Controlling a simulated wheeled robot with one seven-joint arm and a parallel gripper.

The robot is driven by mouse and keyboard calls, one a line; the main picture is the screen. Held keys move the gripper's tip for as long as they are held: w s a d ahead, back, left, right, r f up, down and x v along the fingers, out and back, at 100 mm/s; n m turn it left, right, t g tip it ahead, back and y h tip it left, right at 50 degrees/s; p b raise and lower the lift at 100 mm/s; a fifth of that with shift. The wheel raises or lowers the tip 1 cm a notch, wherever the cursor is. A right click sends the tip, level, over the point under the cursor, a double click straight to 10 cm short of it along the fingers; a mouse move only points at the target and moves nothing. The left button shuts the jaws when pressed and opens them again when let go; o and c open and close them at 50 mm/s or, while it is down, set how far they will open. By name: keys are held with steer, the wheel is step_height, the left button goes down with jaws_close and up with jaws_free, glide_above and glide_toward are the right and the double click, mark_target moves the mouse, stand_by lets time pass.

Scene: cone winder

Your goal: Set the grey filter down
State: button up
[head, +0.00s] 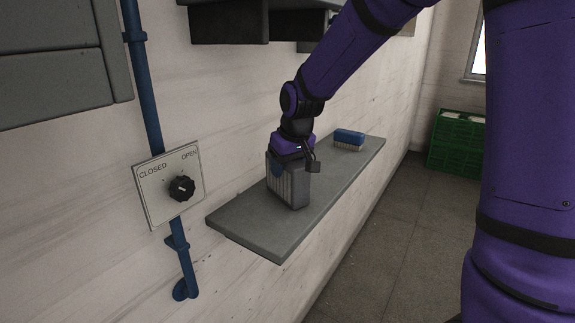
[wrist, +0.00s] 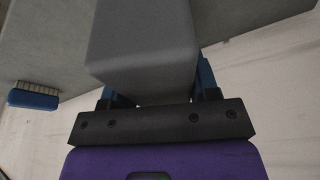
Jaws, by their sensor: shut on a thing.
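The grey filter (head: 289,188) is a box with a pleated, ribbed face. In the head view it is upright over the grey wall shelf (head: 255,222), with its lower edge at the shelf surface; I cannot tell whether it touches. My gripper (head: 290,158) is above it, pointing down, shut on its top part. In the wrist view the filter (wrist: 145,45) fills the middle, between the blue fingers of my gripper (wrist: 160,90). The fingertips are partly hidden by the filter.
A blue brush (head: 348,137) with pale bristles lies on the shelf's far part; it also shows in the wrist view (wrist: 34,98). The shelf's near end is clear. A valve plate with a black knob (head: 181,188) and a blue pipe (head: 146,95) are on the left. A green crate (head: 456,142) stands on the floor.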

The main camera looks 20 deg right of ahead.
steer(key=shift+f, duration=0.15)
steer(key=o, duration=1)
steer(key=shift+o, duration=0.2)
steer(key=v, duration=0.6)
steer(key=shift+r, duration=0.35)
steer(key=shift+s+d+r, duration=0.1)
steer(key=shift+s+r, duration=0.3)
steer(key=shift+r, duration=0.25)
steer(key=s+d+r+m+t, duration=0.1)
steer(key=s+d+r, duration=0.1)
steer(key=s, duration=1.1)
steer(key=s+d+r+m+t, duration=0.1)
steer(key=s+d, duration=0.3)
steer(key=s, duration=0.9)
steer(key=shift+s+d+r+m+h, duration=0.25)
steer(key=shift+s+r+m+h, duration=0.15)
steer(key=shift+r, duration=0.45)
